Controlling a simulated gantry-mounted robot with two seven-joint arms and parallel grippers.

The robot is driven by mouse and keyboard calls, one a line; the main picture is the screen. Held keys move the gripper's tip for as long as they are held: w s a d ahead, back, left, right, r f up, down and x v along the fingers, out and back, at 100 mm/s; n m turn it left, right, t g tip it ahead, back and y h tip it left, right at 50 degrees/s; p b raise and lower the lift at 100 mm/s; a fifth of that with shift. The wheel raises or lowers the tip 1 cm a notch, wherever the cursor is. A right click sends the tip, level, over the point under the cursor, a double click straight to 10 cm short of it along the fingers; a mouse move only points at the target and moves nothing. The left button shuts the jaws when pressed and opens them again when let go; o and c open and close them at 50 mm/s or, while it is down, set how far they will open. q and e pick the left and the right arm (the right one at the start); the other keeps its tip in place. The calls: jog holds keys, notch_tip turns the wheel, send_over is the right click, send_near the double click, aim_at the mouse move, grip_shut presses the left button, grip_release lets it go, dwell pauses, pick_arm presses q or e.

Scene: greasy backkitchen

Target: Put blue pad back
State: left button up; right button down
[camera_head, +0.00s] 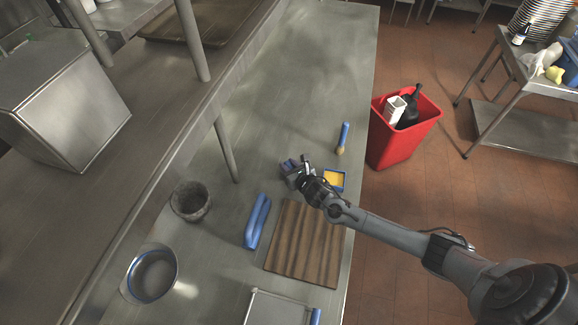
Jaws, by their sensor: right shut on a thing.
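My right gripper (293,169) reaches in from the right over the steel counter (300,80). Just right of the gripper is a small blue-rimmed tray (335,188) with a yellow inside, partly covered by my wrist. I cannot tell whether the held thing touches the counter. My left gripper is not in view.
A wooden board (300,245), a long blue item (257,221), a stone bowl (190,201) and a metal bowl (152,274) are nearer. A blue-handled brush (343,138) lies near the right edge, beside a red bin (396,146). The far counter is clear.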

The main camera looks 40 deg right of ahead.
jog(key=c, duration=1.3)
grip_release()
jog(key=shift+f, duration=0.15)
jog(key=o, duration=0.5)
jog(key=shift+c, duration=0.2)
